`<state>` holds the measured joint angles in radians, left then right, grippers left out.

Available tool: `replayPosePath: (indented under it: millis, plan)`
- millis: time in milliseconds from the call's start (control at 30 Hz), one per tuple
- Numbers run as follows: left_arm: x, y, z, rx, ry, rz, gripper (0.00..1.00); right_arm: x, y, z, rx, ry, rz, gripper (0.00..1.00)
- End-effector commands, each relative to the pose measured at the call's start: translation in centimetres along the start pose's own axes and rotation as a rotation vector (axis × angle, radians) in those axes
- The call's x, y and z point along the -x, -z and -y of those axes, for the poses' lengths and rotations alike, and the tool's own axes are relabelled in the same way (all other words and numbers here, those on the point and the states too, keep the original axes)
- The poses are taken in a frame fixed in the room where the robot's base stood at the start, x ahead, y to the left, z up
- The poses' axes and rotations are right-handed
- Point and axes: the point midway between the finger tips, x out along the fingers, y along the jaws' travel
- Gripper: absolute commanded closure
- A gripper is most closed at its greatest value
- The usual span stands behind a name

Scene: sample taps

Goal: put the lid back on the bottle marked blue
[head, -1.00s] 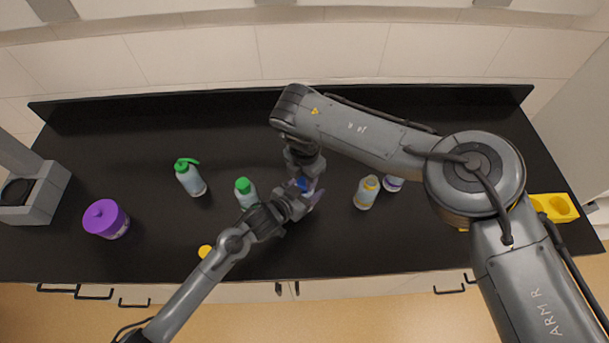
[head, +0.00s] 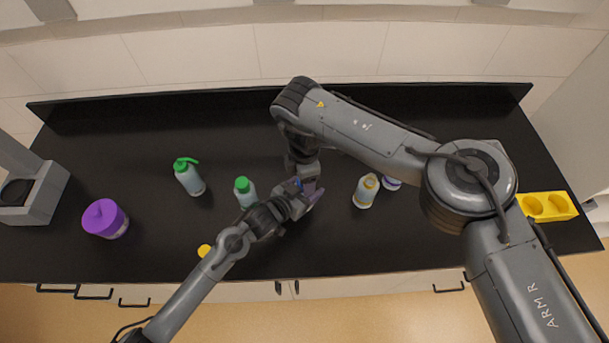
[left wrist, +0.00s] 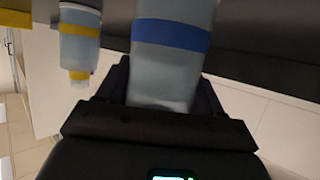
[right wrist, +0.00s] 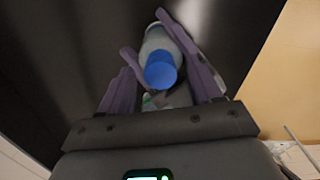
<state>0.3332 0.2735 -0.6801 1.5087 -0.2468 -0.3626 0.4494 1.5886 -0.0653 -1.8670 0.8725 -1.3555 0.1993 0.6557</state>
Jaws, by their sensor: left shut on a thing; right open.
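The bottle marked blue (left wrist: 165,75) is pale with a blue band, and my left gripper (head: 292,203) is shut on it. In the right wrist view a blue lid (right wrist: 160,72) shows at the near end of a pale bottle body (right wrist: 158,38). The lid looks in line with the body; I cannot tell how firmly it sits. My right gripper (right wrist: 145,35) is open, its purple fingers apart on either side of the lid and bottle. In the head view the arms hide most of this bottle.
A green-capped bottle (head: 244,188) stands close left of the grippers, and a green pump bottle (head: 189,177) further left. A yellow-marked bottle (head: 365,192) and a purple-marked one (head: 391,183) stand right.

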Motion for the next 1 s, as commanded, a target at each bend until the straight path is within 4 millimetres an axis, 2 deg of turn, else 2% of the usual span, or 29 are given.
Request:
replayPosePath:
  millis: [167,533,1000]
  plan:
    - [0.0,0.0,0.0,0.0,0.0,0.001,1.0,0.5,0.0,-0.1,0.001,-0.002,-0.001,0.36]
    - [0.0,-0.1,0.0,0.0,0.0,0.001,1.0,4.2,0.0,-0.1,0.001,-0.002,0.0,0.36]
    - [0.0,-0.1,0.0,0.0,0.0,0.001,1.0,4.5,0.0,-0.1,0.029,-0.003,0.0,0.38]
